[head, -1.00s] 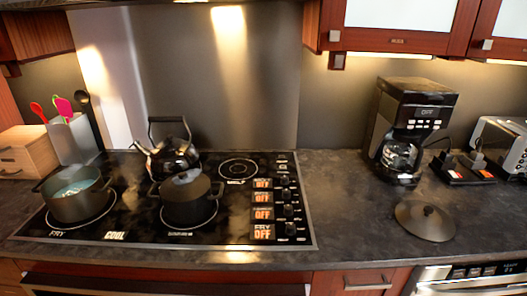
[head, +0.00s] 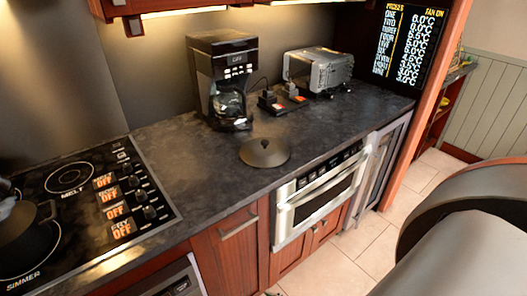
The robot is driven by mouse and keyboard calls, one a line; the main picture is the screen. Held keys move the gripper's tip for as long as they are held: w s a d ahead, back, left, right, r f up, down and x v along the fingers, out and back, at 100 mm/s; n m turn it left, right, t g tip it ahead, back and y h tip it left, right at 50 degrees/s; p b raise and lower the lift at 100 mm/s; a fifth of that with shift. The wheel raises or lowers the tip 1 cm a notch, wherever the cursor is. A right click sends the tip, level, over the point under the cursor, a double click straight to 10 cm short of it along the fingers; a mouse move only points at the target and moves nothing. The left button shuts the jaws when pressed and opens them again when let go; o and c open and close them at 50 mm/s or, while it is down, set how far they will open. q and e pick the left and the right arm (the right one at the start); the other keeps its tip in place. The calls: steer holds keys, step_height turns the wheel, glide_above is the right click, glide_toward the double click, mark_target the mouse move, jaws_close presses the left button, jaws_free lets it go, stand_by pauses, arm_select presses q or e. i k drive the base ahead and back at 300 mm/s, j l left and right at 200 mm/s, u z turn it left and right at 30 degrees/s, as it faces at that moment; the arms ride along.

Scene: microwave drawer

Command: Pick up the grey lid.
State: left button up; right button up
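The grey lid (head: 264,152) lies flat on the dark countertop, with its small knob facing up. It sits in front of the coffee maker, close to the counter's front edge and above the microwave drawer. Nothing covers it. A dark and grey rounded part of my own body fills the lower right corner. Neither gripper is in the head view.
The coffee maker (head: 222,78) and a toaster (head: 319,71) stand behind the lid. Small dark items (head: 281,99) lie between them. The stove (head: 80,205) with a dark pot (head: 22,236) is at left. The microwave drawer (head: 318,200) is shut below. Counter around the lid is clear.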

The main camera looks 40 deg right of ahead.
mark_target(262, 153)
steer(key=u, duration=1.45)
steer(key=z, duration=0.35)
steer(key=k+l+z, duration=0.1)
steer(key=z, duration=0.25)
steer(key=l+z, duration=0.35)
steer(key=k+l+z, duration=0.1)
steer(key=z, duration=0.25)
steer(key=l+z, duration=0.35)
steer(key=l, duration=0.7)
